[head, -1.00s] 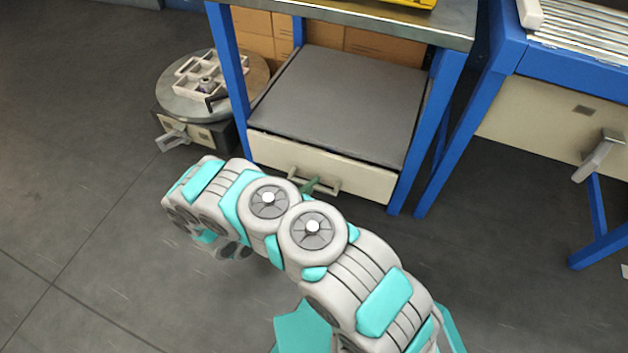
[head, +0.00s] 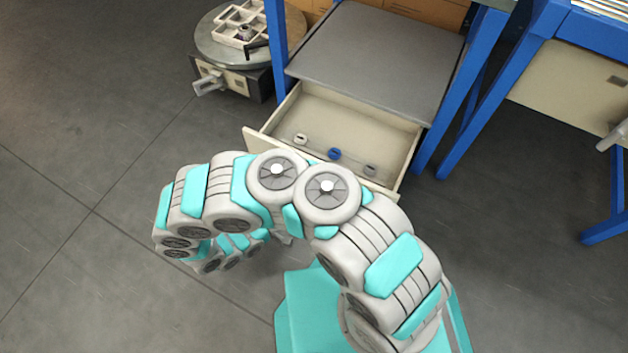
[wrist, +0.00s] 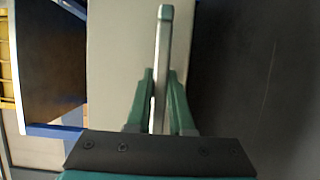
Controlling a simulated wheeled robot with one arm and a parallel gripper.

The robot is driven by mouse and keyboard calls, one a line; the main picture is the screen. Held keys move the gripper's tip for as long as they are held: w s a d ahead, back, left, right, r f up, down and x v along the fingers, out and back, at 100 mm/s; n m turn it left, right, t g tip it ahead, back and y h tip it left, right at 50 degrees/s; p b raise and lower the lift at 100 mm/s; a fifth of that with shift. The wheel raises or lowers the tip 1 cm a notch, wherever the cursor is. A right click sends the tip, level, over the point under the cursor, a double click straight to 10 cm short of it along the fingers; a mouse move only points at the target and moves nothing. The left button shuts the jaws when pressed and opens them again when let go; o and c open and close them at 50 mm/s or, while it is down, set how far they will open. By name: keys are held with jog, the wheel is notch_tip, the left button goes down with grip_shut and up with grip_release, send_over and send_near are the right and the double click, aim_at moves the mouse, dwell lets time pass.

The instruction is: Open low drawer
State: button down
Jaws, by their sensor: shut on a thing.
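The low drawer (head: 390,134) under the blue-legged table stands pulled out, with its cream inside showing in the head view. Several small ring-like parts lie in it, among them a blue one (head: 334,154) and a white one (head: 300,138). My arm hides the middle of the drawer front and its handle in the head view. In the wrist view my gripper (wrist: 160,90) is shut on the drawer handle (wrist: 163,50), a pale bar between the green fingers. The cream drawer front (wrist: 110,60) shows behind it.
A round turntable (head: 250,35) on a dark base stands left of the table. Blue table legs (head: 448,120) flank the drawer. Another blue-framed unit (head: 510,75) stands at right. The grey floor (head: 90,130) on the left is clear.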

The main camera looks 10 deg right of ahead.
jog(key=shift+s+a+f, duration=0.1)
jog(key=shift+s+a, duration=0.45)
jog(key=shift+s, duration=0.15)
jog(key=c, duration=0.8)
grip_release()
jog(key=v, duration=0.7)
jog(key=shift+s+a+p, duration=0.2)
jog(key=shift+a+p, duration=0.1)
jog(key=shift+a, duration=0.05)
